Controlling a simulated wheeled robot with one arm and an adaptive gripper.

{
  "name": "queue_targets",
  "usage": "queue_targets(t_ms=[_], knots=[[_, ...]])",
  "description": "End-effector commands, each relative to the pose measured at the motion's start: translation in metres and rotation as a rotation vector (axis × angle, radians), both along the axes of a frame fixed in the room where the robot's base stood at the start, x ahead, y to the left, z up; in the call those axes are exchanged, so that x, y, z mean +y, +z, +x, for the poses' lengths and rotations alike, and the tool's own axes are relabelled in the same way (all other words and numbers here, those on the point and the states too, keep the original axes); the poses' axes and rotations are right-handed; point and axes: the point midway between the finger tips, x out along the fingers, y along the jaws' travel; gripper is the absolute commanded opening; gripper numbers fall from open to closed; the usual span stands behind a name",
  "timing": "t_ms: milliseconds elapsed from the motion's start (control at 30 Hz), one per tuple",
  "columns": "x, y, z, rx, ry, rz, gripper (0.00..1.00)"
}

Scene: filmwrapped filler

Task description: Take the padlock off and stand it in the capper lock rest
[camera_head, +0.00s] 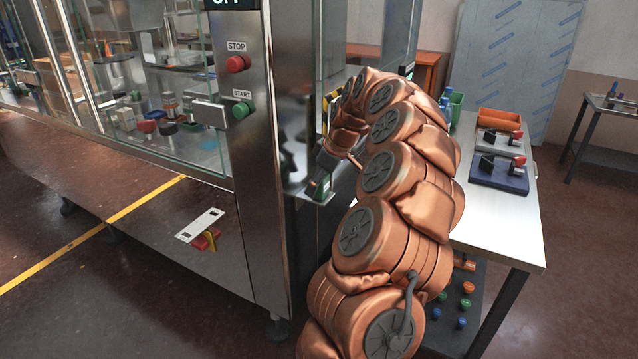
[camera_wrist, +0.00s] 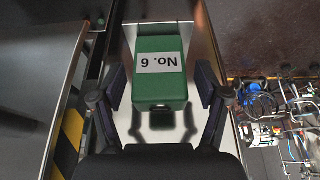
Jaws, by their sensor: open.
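A green block marked "No. 6" (camera_wrist: 160,75), which looks like the padlock's body, sits at the steel machine panel in the wrist view. Its label is upside down, and no shackle can be made out. In the head view it is the small green piece (camera_head: 318,187) beside the machine's corner post. My gripper (camera_wrist: 160,88) is open, with one dark finger on each side of the block and a gap visible on both sides. In the head view my gripper (camera_head: 328,168) is partly hidden by my arm. I cannot tell which fixture is the capper lock rest.
A steel table (camera_head: 515,228) stands right of my arm. The glass-walled machine with STOP (camera_head: 237,64) and START (camera_head: 241,110) buttons fills the left.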

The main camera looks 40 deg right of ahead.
Motion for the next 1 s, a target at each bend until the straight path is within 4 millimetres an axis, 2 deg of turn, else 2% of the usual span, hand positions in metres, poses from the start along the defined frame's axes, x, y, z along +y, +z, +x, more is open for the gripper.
queue_targets(t_ms=[167,600,800,1000], knots=[[-0.002,0.013,-0.004,-0.001,-0.001,-0.001,0.74],[-0.011,0.084,-0.033,-0.003,-0.002,-0.002,0.74],[-0.014,0.103,-0.04,-0.002,-0.001,-0.002,0.74],[-0.013,0.11,-0.044,0.001,0.001,0.0,0.74]])
